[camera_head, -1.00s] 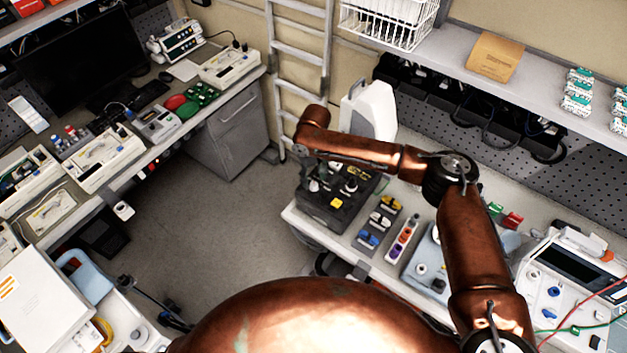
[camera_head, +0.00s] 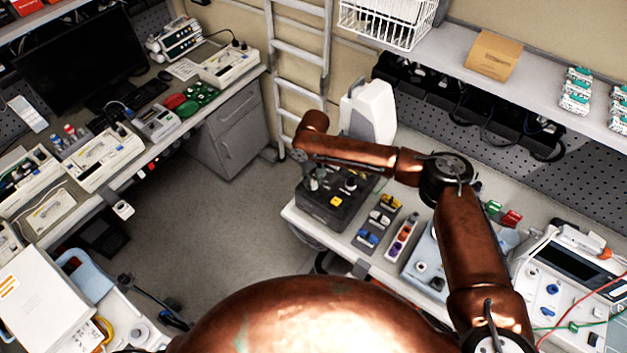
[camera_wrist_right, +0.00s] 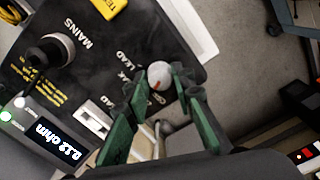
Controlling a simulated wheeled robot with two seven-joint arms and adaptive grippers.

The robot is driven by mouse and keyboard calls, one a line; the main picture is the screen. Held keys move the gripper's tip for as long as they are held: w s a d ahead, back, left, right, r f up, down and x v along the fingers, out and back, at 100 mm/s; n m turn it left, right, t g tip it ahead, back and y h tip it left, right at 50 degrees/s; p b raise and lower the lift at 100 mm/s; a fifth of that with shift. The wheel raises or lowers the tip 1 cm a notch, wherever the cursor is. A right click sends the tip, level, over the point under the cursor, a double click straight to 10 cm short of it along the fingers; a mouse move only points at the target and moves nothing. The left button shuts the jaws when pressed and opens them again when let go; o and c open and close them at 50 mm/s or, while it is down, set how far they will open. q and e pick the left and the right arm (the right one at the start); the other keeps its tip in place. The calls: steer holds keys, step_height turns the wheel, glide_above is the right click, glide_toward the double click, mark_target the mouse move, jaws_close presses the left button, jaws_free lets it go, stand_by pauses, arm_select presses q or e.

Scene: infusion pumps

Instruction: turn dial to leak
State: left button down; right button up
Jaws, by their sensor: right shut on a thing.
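The black tester (camera_head: 328,214) stands on the left end of the right-hand bench. In the wrist view its panel (camera_wrist_right: 150,45) fills the upper left. Its grey round dial (camera_wrist_right: 158,73) carries an orange mark on its lower side. Labels reading LEAD and others partly covered surround the dial. My right gripper (camera_wrist_right: 160,88), with green fingers, is shut on the dial, one finger on each side. In the head view this gripper (camera_head: 314,172) is small and partly hidden by my arm. My left gripper is not in view.
On the panel are a MAINS socket (camera_wrist_right: 50,52), a yellow connector (camera_wrist_right: 108,8) and a lit display (camera_wrist_right: 46,132) reading in ohm. Coloured connectors (camera_head: 368,237) and a strip of purple and orange items (camera_head: 402,238) lie right of the tester. A white jug-like container (camera_head: 368,112) stands behind.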

jaws_close()
steer(key=shift+r+m+p, duration=0.1)
steer(key=shift+m+p, duration=0.2)
steer(key=shift+p, duration=0.2)
steer(key=m+p, duration=0.5)
steer(key=p, duration=0.3)
steer(key=shift+r+m, duration=0.1)
steer(key=shift+m, duration=0.3)
steer(key=shift+m+p, duration=1.3)
steer(key=shift+p, duration=0.3)
steer(key=shift+f, duration=0.2)
steer(key=o, duration=0.9)
jaws_free()
steer(key=shift+o, duration=0.2)
